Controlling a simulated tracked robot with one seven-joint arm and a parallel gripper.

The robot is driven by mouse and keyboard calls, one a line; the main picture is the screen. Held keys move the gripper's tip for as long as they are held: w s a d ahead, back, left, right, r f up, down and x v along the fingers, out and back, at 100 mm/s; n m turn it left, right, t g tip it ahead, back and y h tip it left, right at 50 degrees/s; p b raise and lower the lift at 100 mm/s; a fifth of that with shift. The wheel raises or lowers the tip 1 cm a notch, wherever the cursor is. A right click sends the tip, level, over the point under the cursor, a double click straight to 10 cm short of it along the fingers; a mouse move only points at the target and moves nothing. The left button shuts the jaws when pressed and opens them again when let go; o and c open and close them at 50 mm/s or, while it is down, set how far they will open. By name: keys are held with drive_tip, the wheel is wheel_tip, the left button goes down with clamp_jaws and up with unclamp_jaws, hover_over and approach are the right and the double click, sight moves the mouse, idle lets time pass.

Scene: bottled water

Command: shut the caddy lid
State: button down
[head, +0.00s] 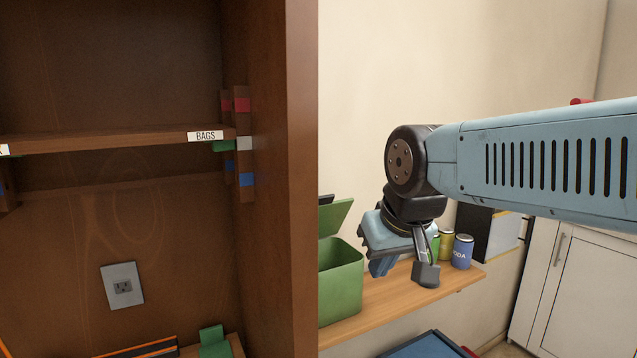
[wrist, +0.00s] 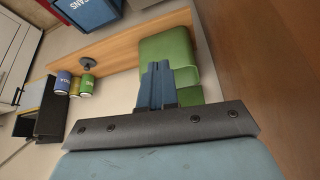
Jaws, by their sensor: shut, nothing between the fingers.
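The green caddy (head: 341,281) stands on a wooden shelf beside the tall brown cabinet in the head view. Its lid (head: 334,218) is raised and tilted, with a gap between it and the box. In the wrist view the caddy (wrist: 164,48) lies beyond my fingers, and they cover part of the green; I cannot tell lid from box there. My gripper (head: 382,267) is to the right of the caddy in the head view, pointing down. In the wrist view its blue fingers (wrist: 157,68) are together and empty. I cannot tell whether they touch the caddy.
A blue soda can (head: 463,251) and other cans stand on the wooden shelf (head: 400,296) right of my gripper. A black box (head: 487,233) is behind them. The cabinet's side panel (head: 290,180) rises close left of the caddy. A blue bin (head: 424,345) is below.

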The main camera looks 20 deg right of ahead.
drive_tip(key=w+r+n+g, duration=0.1)
drive_tip(key=w+r+g, duration=0.3)
drive_tip(key=w+r, duration=1)
drive_tip(key=w+n+g, duration=0.1)
drive_tip(key=w+g, duration=0.2)
drive_tip(key=w, duration=1.7)
drive_tip(key=f, duration=0.3)
drive_tip(key=s+f, duration=0.1)
drive_tip(key=f, duration=0.2)
drive_tip(key=s+d+f, duration=0.1)
drive_tip(key=f, duration=0.2)
drive_tip(key=shift+d, duration=0.1)
